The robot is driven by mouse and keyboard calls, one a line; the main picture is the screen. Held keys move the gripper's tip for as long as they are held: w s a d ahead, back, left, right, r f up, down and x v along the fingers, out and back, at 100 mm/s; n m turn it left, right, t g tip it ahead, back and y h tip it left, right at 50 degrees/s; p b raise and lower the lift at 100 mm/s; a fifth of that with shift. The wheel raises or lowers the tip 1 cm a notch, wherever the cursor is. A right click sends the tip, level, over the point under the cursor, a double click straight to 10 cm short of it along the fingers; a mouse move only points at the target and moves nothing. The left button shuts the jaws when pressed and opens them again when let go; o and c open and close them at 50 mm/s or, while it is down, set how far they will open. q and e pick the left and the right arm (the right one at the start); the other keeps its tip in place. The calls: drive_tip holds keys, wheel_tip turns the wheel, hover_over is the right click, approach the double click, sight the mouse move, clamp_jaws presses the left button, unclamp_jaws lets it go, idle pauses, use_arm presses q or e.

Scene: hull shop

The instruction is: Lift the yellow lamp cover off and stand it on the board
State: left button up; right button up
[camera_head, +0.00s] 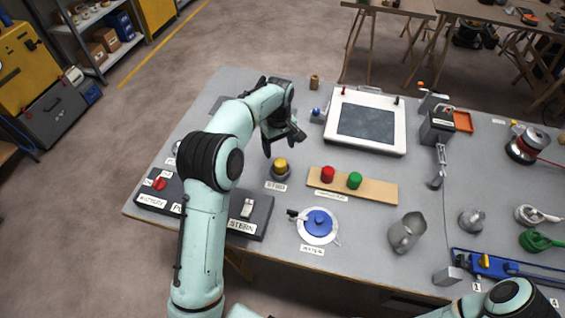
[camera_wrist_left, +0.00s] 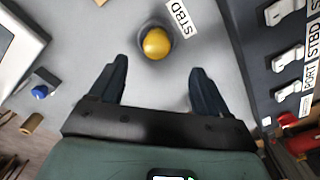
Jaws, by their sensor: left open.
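The yellow lamp cover (camera_head: 280,163) sits on a round grey lamp base (camera_head: 280,175) behind a STBD label. In the left wrist view the yellow cover (camera_wrist_left: 157,43) shows as a dome, just beyond the fingertips and roughly between them. My left gripper (camera_head: 284,143) is open and empty, above and behind the cover; it also shows in the left wrist view (camera_wrist_left: 159,70). The wooden board (camera_head: 383,192) lies to the right, with a red cover (camera_head: 327,174) and a green cover (camera_head: 355,180) standing on it. My right gripper is out of view.
A dark switch panel (camera_head: 257,220) lies in front of the lamp. A white plate with a blue lid (camera_head: 319,222) and a metal jug (camera_head: 407,232) stand in front of the board. A white-framed screen (camera_head: 366,120) is behind it. The board's right end is bare.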

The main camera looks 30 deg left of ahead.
use_arm(q)
hover_over(280, 162)
drive_tip(key=f, duration=0.4)
drive_tip(key=shift+s+d+f, duration=0.1)
drive_tip(key=shift+s+f, duration=0.05)
drive_tip(key=shift+s, duration=0.25)
drive_tip(key=f, duration=0.3)
drive_tip(key=w+f, duration=0.1)
drive_tip(key=f, duration=0.1)
drive_tip(key=shift+f, duration=0.3)
drive_tip(key=shift+s, duration=0.1)
drive_tip(key=c, duration=1.1)
